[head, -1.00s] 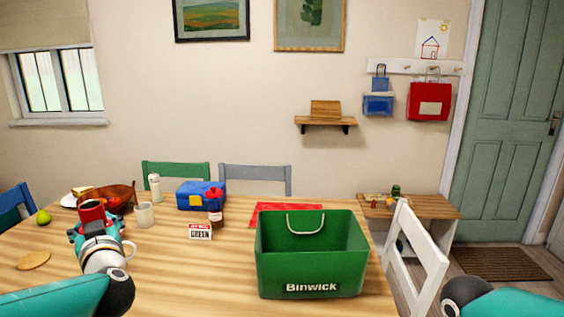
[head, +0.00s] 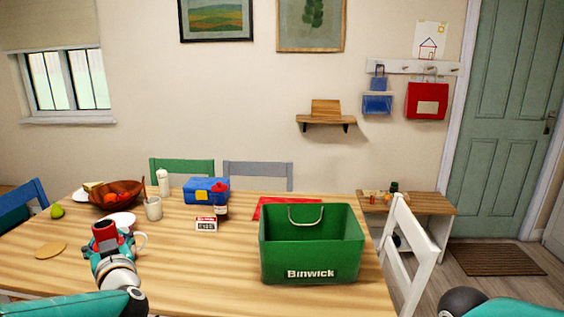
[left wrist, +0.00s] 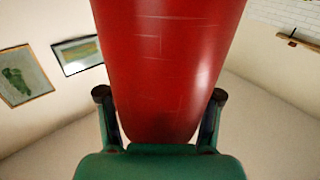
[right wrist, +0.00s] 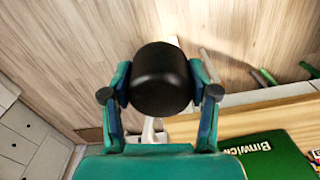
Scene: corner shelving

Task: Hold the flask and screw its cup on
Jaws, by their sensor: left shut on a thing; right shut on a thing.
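The flask (head: 104,230) is red and stands up from my left gripper (head: 106,246), low at the left of the head view. Its red body fills the middle of the left wrist view (left wrist: 165,70), between the two fingers of my left gripper (left wrist: 160,105), which is shut on it. The cup (right wrist: 160,78) is black and rounded, and shows in the right wrist view. My right gripper (right wrist: 158,92) is shut around it. Flask and cup are apart. The head view shows only part of my right arm at bottom right, not the cup. The flask's far end is out of the left wrist view.
A green bin (head: 310,245) stands at the table's right. A white chair (head: 405,255) is beside the table. The table's middle front is clear.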

